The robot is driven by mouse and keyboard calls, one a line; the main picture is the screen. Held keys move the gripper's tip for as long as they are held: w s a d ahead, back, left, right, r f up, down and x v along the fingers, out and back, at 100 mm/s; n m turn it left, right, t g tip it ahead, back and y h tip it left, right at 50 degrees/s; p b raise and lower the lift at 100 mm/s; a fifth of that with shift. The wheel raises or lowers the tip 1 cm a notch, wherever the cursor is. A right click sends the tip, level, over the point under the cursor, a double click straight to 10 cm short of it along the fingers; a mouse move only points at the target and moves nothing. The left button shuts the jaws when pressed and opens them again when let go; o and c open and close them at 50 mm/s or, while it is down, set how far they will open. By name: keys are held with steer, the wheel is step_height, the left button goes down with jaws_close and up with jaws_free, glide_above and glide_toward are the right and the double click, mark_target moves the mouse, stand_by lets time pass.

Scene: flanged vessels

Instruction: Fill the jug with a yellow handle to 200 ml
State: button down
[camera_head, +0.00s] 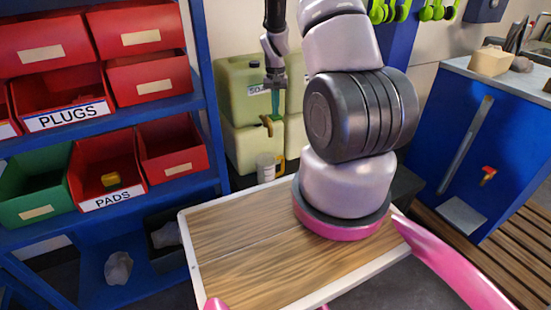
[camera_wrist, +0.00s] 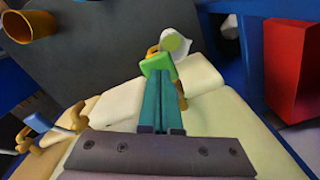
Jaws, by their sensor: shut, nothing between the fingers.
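The jug (camera_head: 266,168) is a white upright vessel with a yellow handle, standing below the front of the green canisters (camera_head: 239,80). In the wrist view the jug (camera_wrist: 183,47) shows just beyond my fingertips, with a yellow-green round area at its top. My gripper (camera_head: 275,112) is shut and empty, pointing down in front of the canisters. It is close to an ochre tap (camera_head: 267,126) and above the jug. In the wrist view my gripper's teal fingers (camera_wrist: 158,68) lie together, with green at their ends. The fingers partly hide an ochre tap there. The jug's fill level cannot be read.
Another tap (camera_wrist: 75,117) sits on a neighbouring canister. An orange-yellow container (camera_wrist: 30,20) stands on the dark surface. Blue shelves with red bins (camera_head: 108,175) stand at left. A blue cabinet (camera_head: 440,150) stands at right.

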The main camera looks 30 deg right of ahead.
steer(key=shift+r, duration=2.95)
steer(key=shift+r, duration=0.3)
steer(key=s+a+r+t+y, duration=0.15)
steer(key=s+a+r, duration=0.25)
steer(key=r, duration=0.7)
steer(key=s+a+r+t+h, duration=0.15)
steer(key=s+a+r, duration=0.35)
steer(key=r, duration=0.7)
steer(key=s+a+r+t, duration=0.1)
steer(key=s+a+r, duration=0.1)
steer(key=s, duration=0.4)
steer(key=s+a+r+n+t+y, duration=0.1)
steer(key=s+a+r, duration=0.1)
steer(key=s+r, duration=0.2)
steer(key=s+a+r+t+y, duration=0.1)
steer(key=s+a+r+t, duration=0.1)
steer(key=s, duration=0.6)
steer(key=shift+a+r, duration=0.25)
steer(key=shift+r, duration=0.55)
steer(key=shift+d, duration=0.15)
